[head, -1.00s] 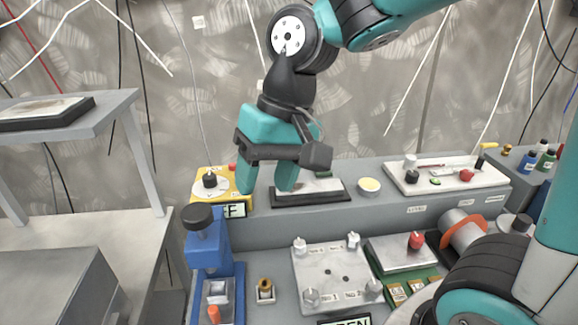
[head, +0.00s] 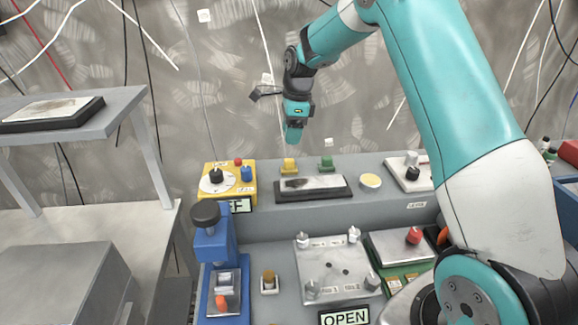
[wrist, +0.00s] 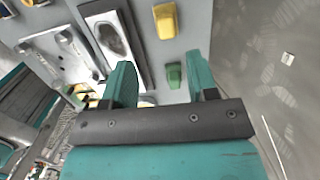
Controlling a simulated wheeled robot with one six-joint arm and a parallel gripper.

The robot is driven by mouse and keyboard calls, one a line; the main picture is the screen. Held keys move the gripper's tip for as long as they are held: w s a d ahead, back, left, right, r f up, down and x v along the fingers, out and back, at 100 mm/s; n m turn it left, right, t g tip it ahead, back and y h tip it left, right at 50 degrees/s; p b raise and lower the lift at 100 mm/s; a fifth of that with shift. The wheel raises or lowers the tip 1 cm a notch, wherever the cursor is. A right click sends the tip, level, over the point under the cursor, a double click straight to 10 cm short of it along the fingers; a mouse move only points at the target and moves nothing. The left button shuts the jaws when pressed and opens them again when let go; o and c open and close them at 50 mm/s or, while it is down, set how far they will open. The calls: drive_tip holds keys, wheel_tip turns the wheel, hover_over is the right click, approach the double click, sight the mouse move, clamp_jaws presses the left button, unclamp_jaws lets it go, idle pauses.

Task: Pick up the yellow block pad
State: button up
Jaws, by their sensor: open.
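The yellow block pad (head: 289,165) stands on the back ledge, behind a dark-framed white plate. It also shows in the wrist view (wrist: 165,20), at the top centre, beyond my fingers. A similar green block (head: 327,163) stands to its right; in the wrist view this green block (wrist: 173,75) appears between my two fingers, below them in depth. My gripper (head: 294,136) is up in the air above the ledge. Its teal fingers are spread and empty in the wrist view (wrist: 161,72). It touches neither block.
The dark-framed plate (head: 301,184) lies in front of the blocks. A yellow control box (head: 207,195) with knobs is to the left, a round yellow disc (head: 370,181) to the right. A blue press (head: 213,243) stands at the front left. The wall is behind the ledge.

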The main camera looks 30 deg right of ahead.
sight(289, 160)
drive_tip(key=f, duration=0.4)
drive_tip(key=shift+w+a+f+p, duration=0.15)
drive_tip(key=shift+a+f+p, duration=0.1)
drive_tip(key=shift+f+p, duration=0.15)
drive_tip(key=shift+w+d+f+p, duration=0.15)
drive_tip(key=shift+f+p, duration=0.35)
drive_tip(key=shift+f, duration=0.85)
drive_tip(key=shift+w+f+p, duration=0.15)
drive_tip(key=shift+f+p, duration=0.3)
drive_tip(key=shift+f, duration=0.9)
drive_tip(key=c, duration=0.8)
